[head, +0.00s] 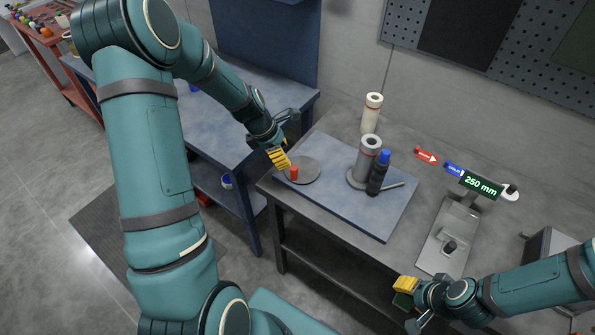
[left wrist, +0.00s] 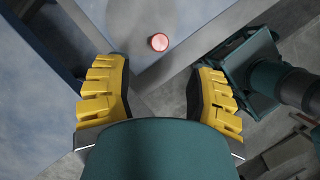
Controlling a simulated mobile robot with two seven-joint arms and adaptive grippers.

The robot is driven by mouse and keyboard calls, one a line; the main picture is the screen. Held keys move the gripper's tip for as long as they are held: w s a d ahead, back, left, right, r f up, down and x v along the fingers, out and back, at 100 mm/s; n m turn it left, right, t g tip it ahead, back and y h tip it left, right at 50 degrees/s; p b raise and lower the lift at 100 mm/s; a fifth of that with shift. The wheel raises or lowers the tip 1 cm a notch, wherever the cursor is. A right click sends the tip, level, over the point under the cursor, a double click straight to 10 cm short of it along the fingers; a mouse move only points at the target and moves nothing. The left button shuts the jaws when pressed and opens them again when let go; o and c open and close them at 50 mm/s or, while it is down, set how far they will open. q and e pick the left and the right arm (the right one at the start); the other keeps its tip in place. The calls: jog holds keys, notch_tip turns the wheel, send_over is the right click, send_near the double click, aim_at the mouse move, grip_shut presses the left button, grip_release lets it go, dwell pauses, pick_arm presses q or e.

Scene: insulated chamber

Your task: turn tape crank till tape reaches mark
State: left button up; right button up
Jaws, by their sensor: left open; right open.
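A red knob (head: 294,171) stands on a flat grey disc (head: 305,176) at the left end of a blue-grey mat. No crank label or tape strip can be made out. My left gripper (head: 279,155) is open beside the knob, at its upper left. In the left wrist view the red knob (left wrist: 159,42) lies beyond the two open yellow-padded fingers, between their lines and apart from both. A display (head: 480,186) reads "250 mm" at the bench's right. My right gripper (head: 404,291) is open and empty by the bench's front edge.
On the mat (head: 350,200) stand a grey cylinder (head: 367,158) and a dark bottle with a blue cap (head: 378,177). A cream cylinder (head: 372,113) is behind. Red (head: 427,155) and blue (head: 454,169) tags lie right. A grey plate device (head: 440,250) stands at right.

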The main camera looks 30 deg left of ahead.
aim_at(293, 168)
pick_arm(q)
jog(key=x, duration=1)
jog(key=shift+w+f, duration=0.1)
jog(key=shift+w, duration=0.05)
jog(key=shift+c, duration=0.5)
grip_shut()
